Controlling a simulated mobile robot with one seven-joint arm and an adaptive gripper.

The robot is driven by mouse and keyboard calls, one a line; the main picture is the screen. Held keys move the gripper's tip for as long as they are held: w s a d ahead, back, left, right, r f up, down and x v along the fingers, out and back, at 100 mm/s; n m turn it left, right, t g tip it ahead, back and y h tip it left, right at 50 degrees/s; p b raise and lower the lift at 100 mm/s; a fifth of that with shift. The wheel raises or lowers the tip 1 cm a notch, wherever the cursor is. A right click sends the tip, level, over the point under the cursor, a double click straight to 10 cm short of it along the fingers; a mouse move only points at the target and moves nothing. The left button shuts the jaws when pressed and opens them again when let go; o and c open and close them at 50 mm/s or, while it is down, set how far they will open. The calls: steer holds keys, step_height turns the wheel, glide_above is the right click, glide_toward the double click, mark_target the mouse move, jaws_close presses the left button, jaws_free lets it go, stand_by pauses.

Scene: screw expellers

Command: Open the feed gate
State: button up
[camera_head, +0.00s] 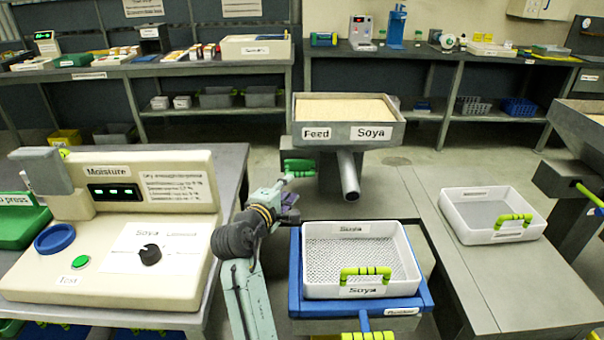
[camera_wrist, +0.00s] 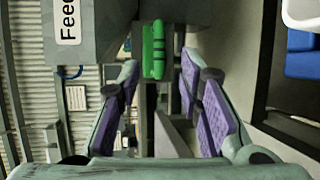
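The feed hopper (camera_head: 309,112), labelled "Feed" and "Soya", stands at the centre and is filled with pale material. A green handle (camera_head: 300,167) sticks out at its lower left; it looks like the gate's handle. My gripper (camera_head: 288,192) is just below and left of this handle in the head view. In the wrist view, the green handle (camera_wrist: 153,50) is ahead, beyond the fingertips. The two purple-padded fingers of my gripper (camera_wrist: 160,95) are spread apart with nothing between them. The gate plate itself is hidden.
A metal spout (camera_head: 348,176) slopes down from the hopper. A white mesh tray (camera_head: 324,250) sits on a blue stand (camera_head: 430,297) below. The moisture meter (camera_head: 110,225) is on the left table. Another white tray (camera_head: 480,212) is on the right bench.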

mark_target(301, 175)
steer(key=p+x, duration=0.2)
steer(key=x, duration=0.8)
steer(key=shift+w+d, duration=0.15)
steer(key=shift+w, duration=0.1)
steer(key=shift+c, duration=0.6)
jaws_close()
